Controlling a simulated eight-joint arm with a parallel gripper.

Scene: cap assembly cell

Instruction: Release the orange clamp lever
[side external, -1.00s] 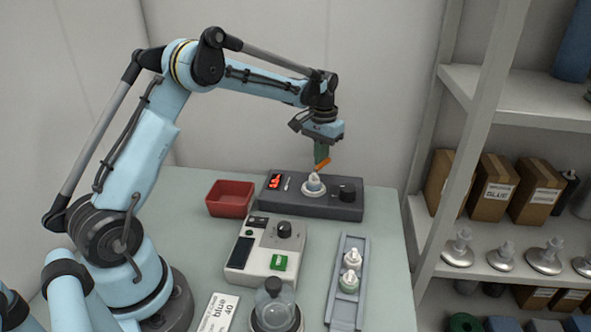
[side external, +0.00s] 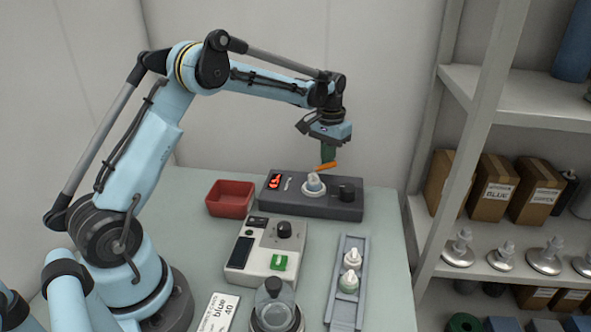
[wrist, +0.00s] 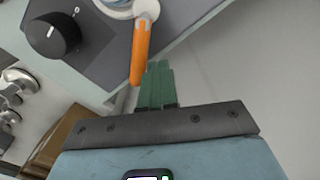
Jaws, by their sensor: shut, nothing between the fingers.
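The orange clamp lever (side external: 326,166) sticks out from the white clamp ring (side external: 306,192) on the dark grey station (side external: 270,205). It slants slightly up to the right. In the wrist view the lever (wrist: 141,52) hangs from the white pivot at the ring's edge. A small clear-and-white container (side external: 314,182) stands in the ring. My gripper (side external: 328,160), with green fingers, is shut and empty just above the lever. In the wrist view its fingertips (wrist: 158,68) lie beside the lever's free end. I cannot tell whether they touch it.
A red bin (side external: 230,198) stands left. In front are a pale control box (side external: 262,262), a grey rail with capped containers (side external: 347,308) and a domed jar (side external: 274,308). Shelves stand right.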

